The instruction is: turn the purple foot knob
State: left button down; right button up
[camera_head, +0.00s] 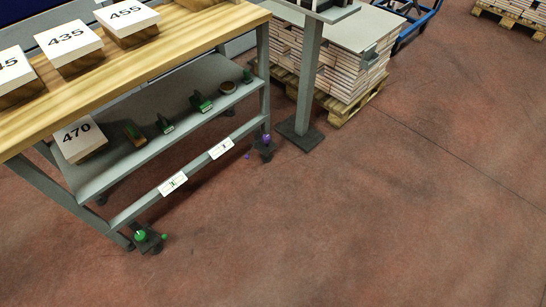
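A small purple knob (266,139) is on the dark foot (265,149) at the bottom of the workbench's right front leg, close to the floor. A second, smaller purple spot (247,156) shows just left of it; it is too small to tell what it is. A green knob (140,236) is on the foot of the bench's left front leg. Neither of my grippers is in view, and nothing of mine touches the purple knob.
The workbench (160,55) has a wooden top with numbered white-topped blocks and a grey lower shelf (150,149) holding small items. A grey post with a dark base plate (300,133) stands right of the purple knob. A loaded pallet (342,107) is behind. Floor in front is clear.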

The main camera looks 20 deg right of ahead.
aim_at(266, 138)
jog(key=u, duration=0.3)
jog(key=k, duration=0.2)
jog(key=z, duration=1)
jog(key=i, duration=1.4)
jog(key=u, duration=1)
jog(key=i, duration=0.45)
jog(key=u, duration=0.55)
